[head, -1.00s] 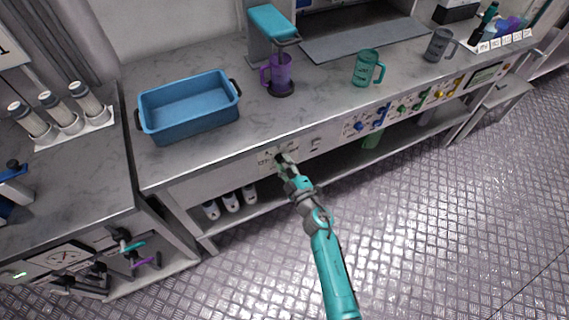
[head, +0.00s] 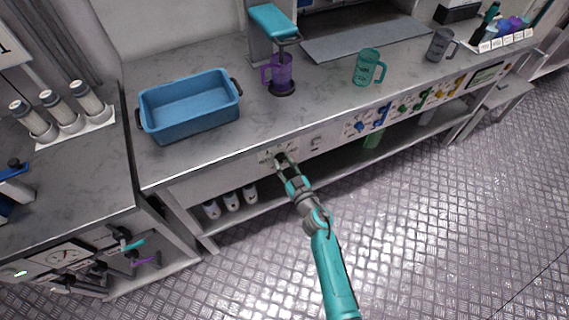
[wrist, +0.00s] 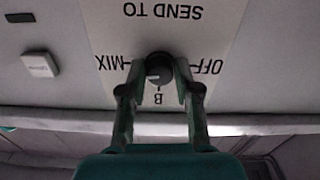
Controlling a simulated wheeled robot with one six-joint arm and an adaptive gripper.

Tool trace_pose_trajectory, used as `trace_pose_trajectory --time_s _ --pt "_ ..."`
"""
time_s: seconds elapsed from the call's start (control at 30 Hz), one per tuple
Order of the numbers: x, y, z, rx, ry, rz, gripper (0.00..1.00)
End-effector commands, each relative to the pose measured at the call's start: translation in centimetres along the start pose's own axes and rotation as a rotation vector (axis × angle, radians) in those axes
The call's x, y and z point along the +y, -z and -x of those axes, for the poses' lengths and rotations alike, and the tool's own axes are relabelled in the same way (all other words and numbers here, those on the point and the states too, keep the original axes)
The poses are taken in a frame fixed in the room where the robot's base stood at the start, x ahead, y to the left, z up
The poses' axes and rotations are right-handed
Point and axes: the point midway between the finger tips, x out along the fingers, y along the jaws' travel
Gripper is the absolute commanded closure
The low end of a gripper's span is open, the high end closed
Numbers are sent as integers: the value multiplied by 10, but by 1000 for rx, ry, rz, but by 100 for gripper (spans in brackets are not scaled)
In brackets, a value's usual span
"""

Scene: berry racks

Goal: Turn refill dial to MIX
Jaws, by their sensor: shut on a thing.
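The dial is a dark round knob (wrist: 158,62) on a pale plate (wrist: 215,35), upside down in the wrist view. The plate reads SEND TO, with OFF, B and MIX printed around the knob. MIX is at picture left, OFF at picture right and B below. My gripper (wrist: 160,82) is shut on the knob, one finger on each side. A light mark shows on the knob's face, but I cannot tell which label it points to. In the head view my gripper (head: 284,161) is at the plate (head: 265,158) on the counter's front, hiding most of the knob.
A white switch (wrist: 39,64) sits beside the plate. The counter (head: 210,150) overhangs the panel and holds a blue bin (head: 190,123), a purple mug (head: 280,72) and a teal mug (head: 367,68). White bottles (head: 231,201) stand on the shelf below. The floor in front is clear.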

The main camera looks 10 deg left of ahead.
Motion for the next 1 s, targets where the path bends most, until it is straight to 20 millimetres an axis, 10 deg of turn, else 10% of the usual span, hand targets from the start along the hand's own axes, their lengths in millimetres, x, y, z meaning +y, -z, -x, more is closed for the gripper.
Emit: trace_pose_trajectory --time_s 0.73,0.77,0.83,1.0 --pt "0 -1 0 -3 -2 -86 100" --pt "0 -1 0 -2 -2 -86 60" --pt "0 -1 0 -2 -2 -86 43" --pt "0 -1 0 -1 -1 -85 43"
